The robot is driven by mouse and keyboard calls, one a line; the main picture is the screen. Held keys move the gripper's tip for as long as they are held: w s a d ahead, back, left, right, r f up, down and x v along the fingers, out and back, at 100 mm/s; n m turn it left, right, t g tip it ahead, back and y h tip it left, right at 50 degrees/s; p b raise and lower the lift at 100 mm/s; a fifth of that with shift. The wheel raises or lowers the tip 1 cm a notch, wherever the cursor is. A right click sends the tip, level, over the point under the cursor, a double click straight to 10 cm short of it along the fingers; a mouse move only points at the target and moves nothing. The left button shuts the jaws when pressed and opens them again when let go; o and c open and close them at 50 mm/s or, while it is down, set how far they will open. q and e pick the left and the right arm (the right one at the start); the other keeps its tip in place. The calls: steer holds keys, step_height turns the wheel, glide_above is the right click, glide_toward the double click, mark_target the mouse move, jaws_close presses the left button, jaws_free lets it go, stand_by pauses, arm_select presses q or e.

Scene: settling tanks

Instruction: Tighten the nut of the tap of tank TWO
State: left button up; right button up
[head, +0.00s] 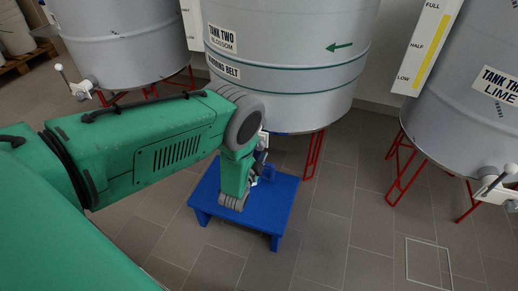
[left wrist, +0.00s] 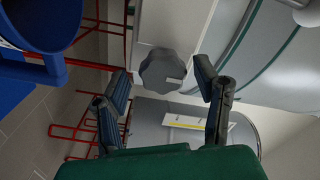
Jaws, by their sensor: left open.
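Tank TWO (head: 290,108) is the grey tank at the top middle of the head view, with its name plate and a green arrow. Its tap is mostly hidden behind my left arm there. In the left wrist view a grey, lobed nut (left wrist: 161,71) with a pale mark shows in front of a pale panel. My left gripper (left wrist: 162,70) is open, with one finger on each side of the nut and a visible gap on both sides. I cannot tell the exact depth between fingertips and nut. In the head view my left gripper is largely hidden by its own wrist. My right gripper is not in view.
A blue stool (head: 285,190) stands on the tiled floor below the tap. A blue round-rimmed object (left wrist: 45,35) is at the upper left of the wrist view. Tank THREE (head: 470,110) stands right, another tank (head: 120,40) left, on red legs. The floor at lower right is clear.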

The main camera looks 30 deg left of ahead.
arm_select(q)
steer(key=v, duration=1.2)
steer(key=shift+f, duration=0.15)
